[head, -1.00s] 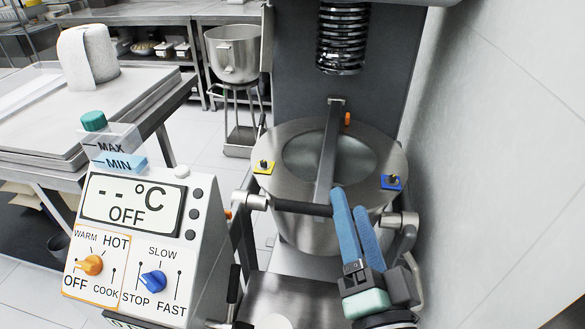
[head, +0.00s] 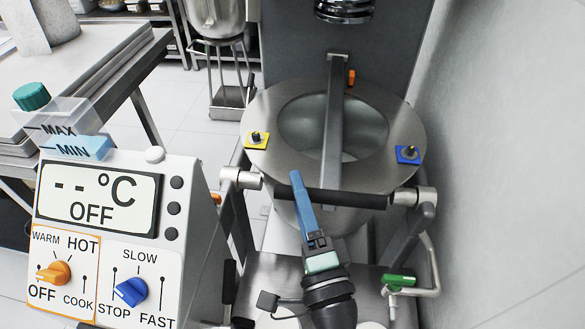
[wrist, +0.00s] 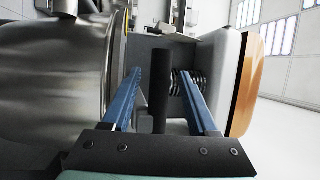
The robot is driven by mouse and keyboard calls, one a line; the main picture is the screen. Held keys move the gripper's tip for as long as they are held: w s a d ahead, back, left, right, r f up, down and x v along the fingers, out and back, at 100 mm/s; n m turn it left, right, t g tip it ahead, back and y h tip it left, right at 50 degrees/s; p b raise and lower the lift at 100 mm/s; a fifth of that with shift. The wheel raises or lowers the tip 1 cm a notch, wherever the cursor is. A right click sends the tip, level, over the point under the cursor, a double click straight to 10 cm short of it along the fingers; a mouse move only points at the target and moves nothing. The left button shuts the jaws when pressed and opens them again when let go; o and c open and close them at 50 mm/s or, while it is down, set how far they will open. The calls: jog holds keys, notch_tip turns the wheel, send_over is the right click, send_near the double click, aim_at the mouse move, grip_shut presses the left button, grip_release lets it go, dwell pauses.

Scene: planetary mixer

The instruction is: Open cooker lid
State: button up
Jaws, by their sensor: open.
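The cooker lid (head: 400,175) is a round steel cover lying flat on the steel cooker pot, with a wide round window or opening in its middle. A metal bar (head: 333,120) crosses it, ending at the front in a black horizontal handle (head: 350,199). My gripper (head: 297,180), with blue fingers, is at the left end of this handle; its fingers overlap in the head view. In the wrist view the open fingers stand apart, with the dark handle (wrist: 161,90) showing between them. Contact with the handle cannot be told. The pot wall (wrist: 55,85) fills the left there.
A control panel (head: 110,225) with an OFF display and knobs stands at the left. A green-gripped lever (head: 398,281) is at the lower right. The mixer column (head: 290,50) rises behind the lid. A wall (head: 510,180) bounds the right side.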

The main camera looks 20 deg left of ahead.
jog(key=x, duration=0.3)
jog(key=shift+w+a+r, duration=0.1)
jog(key=shift+w+a, duration=0.15)
jog(key=shift+w, duration=0.05)
grip_shut()
dwell(1.2)
